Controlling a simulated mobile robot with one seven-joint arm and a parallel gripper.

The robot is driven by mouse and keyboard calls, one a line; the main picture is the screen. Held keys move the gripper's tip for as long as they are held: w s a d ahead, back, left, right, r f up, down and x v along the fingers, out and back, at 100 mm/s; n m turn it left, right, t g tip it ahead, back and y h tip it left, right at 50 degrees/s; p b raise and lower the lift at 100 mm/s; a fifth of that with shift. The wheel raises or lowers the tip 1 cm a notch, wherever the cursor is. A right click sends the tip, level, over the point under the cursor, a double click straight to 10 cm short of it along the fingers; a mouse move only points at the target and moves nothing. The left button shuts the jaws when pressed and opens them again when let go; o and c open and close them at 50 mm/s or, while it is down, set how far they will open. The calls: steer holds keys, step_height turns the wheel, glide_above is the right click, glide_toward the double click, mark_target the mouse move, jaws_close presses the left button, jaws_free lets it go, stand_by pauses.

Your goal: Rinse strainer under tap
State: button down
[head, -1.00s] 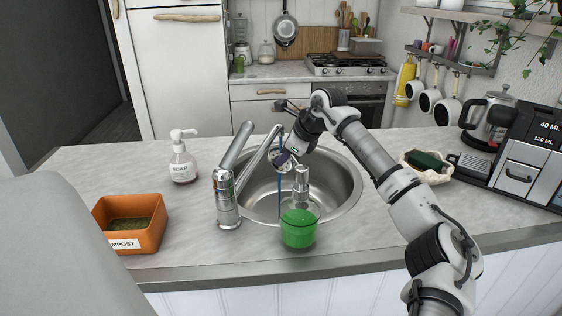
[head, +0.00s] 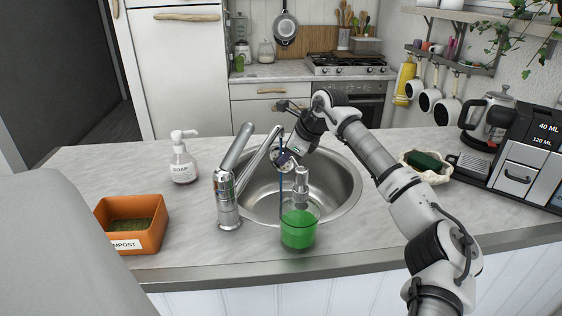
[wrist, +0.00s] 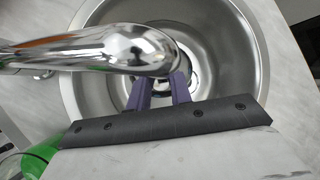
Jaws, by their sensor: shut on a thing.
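My gripper (head: 287,157) is over the sink, just under the tap's spout, tilted down to the left. It is shut on the strainer (head: 277,160), a small round metal piece that shows only in part at the fingertips. In the wrist view the purple fingers (wrist: 160,95) reach under the chrome spout, which hides most of what they hold. The chrome tap (head: 227,195) stands at the sink's left, its spout over the basin. A thin blue stream (head: 280,190) runs down below the spout at the gripper. The steel sink (head: 340,190) is round.
A green dispenser (head: 298,230) with a metal pump stands at the sink's front edge, close below my gripper. A soap bottle (head: 183,162) and an orange compost bin (head: 155,238) stand left. A sponge in a pouch (head: 428,163) and coffee machine (head: 520,150) are right.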

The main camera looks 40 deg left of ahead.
steer(key=shift+s, duration=0.35)
steer(key=shift+w+r, duration=0.1)
steer(key=shift+w, duration=0.1)
steer(key=shift+w+p, duration=0.4)
steer(key=shift+d, duration=0.1)
steer(key=d, duration=0.2)
steer(key=d+b, duration=0.1)
steer(key=d, duration=0.1)
steer(key=shift+w+d, duration=0.2)
steer(key=shift+d, duration=0.15)
steer(key=shift+d+b, duration=0.1)
steer(key=shift+b, duration=0.35)
stand_by(0.7)
